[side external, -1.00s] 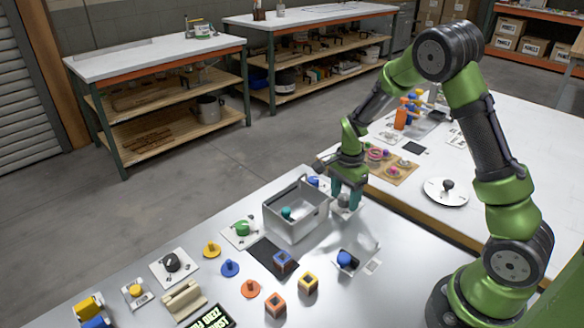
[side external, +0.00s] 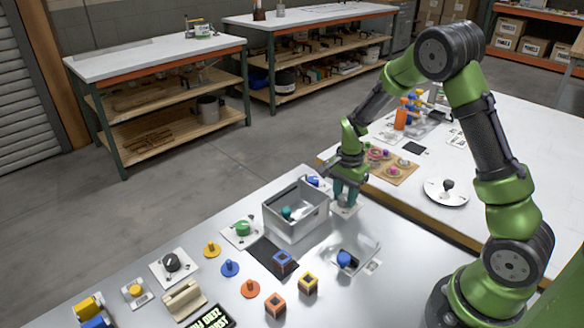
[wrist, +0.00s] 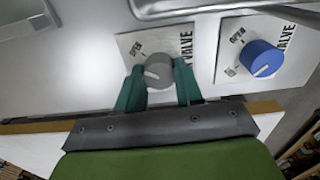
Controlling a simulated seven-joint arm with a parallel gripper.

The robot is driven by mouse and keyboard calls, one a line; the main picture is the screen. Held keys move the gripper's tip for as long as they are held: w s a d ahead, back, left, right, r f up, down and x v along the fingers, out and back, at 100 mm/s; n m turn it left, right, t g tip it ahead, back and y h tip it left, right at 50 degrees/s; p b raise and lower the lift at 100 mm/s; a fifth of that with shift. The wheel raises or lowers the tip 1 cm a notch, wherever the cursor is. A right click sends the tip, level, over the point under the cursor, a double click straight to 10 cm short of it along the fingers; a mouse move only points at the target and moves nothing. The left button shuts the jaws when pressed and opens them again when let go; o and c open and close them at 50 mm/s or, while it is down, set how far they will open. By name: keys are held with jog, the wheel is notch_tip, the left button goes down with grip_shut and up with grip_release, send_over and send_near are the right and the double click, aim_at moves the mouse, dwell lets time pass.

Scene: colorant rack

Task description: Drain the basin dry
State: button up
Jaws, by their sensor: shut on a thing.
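The basin (side external: 312,221) is a grey metal box with an open top on the near table. A teal object (side external: 287,213) shows inside it, with a thin dark line near it. I cannot tell the water level. Its rim (wrist: 190,8) shows at the top of the wrist view. My gripper (side external: 345,203) is low beside the basin's right end. In the wrist view my gripper (wrist: 157,77) has its teal fingers shut on a grey round valve knob (wrist: 158,71). The knob's white mark points left; its plate reads OPEN at upper left and VALVE at right.
A blue valve knob (wrist: 260,58) is on a second plate, right of the grey knob. A clear container-like shape with a blue part (side external: 345,258) stands in front of the basin. Coloured cubes, including an orange one (side external: 275,305), and several knobs lie nearer. The table edge is close behind.

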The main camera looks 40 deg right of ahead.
aim_at(344, 196)
jog(key=n, duration=0.4)
jog(key=shift+n, duration=0.3)
jog(key=n, duration=0.3)
jog(key=shift+w+n, duration=0.1)
jog(key=shift+n, duration=0.2)
jog(key=n, duration=0.3)
jog(key=shift+n, duration=2)
jog(key=o, duration=1)
jog(key=shift+o, duration=0.2)
notch_tip(344, 196, up, 17)
